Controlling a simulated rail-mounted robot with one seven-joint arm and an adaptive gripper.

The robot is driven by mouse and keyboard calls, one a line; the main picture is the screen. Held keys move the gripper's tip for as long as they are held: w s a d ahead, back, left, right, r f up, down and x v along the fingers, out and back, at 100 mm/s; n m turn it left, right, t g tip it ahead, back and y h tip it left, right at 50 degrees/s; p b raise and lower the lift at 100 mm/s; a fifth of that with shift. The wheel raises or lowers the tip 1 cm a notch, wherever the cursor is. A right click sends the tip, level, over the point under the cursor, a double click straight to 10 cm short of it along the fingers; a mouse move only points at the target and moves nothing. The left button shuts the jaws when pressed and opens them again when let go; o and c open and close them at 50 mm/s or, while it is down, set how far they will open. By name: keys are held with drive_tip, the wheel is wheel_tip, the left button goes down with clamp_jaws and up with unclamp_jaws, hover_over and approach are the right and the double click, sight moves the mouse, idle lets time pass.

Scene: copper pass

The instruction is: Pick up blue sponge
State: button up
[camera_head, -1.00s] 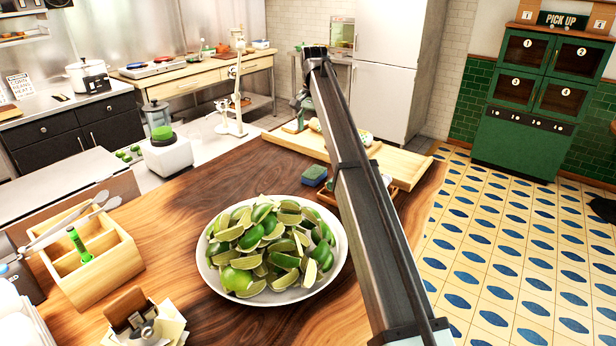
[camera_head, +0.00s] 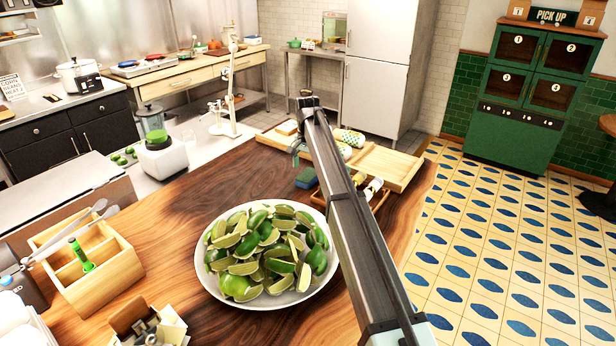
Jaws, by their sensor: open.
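The blue sponge (camera_head: 306,178) lies on the wooden counter, just behind the plate of limes and left of my arm. My arm reaches from the bottom right up toward the back of the counter. My gripper (camera_head: 297,153) is small and dark at the arm's far end, partly hidden by the arm. In the picture it shows above the sponge, with a gap between them, and nothing shows held in it. It is open, though its fingertips are hard to make out.
A white plate (camera_head: 207,283) heaped with lime wedges stands in front of the sponge. A wooden tray (camera_head: 400,172) with rolled cloths and a small brown tray (camera_head: 381,200) with bottles lie close by. A wooden caddy (camera_head: 115,283) is at left. Wooden counter left of the sponge is clear.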

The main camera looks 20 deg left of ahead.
sight(308, 175)
drive_tip(key=shift+d+f+p, duration=0.1)
drive_tip(key=shift+f+p, duration=0.4)
drive_tip(key=shift+f, duration=1.1)
drive_tip(key=c, duration=0.8)
drive_tip(key=shift+r, duration=0.15)
wheel_tip(308, 175, up, 20)
drive_tip(key=b, duration=0.5)
drive_tip(key=shift+b, duration=0.35)
drive_tip(key=shift+o, duration=0.4)
drive_tip(key=c, duration=0.4)
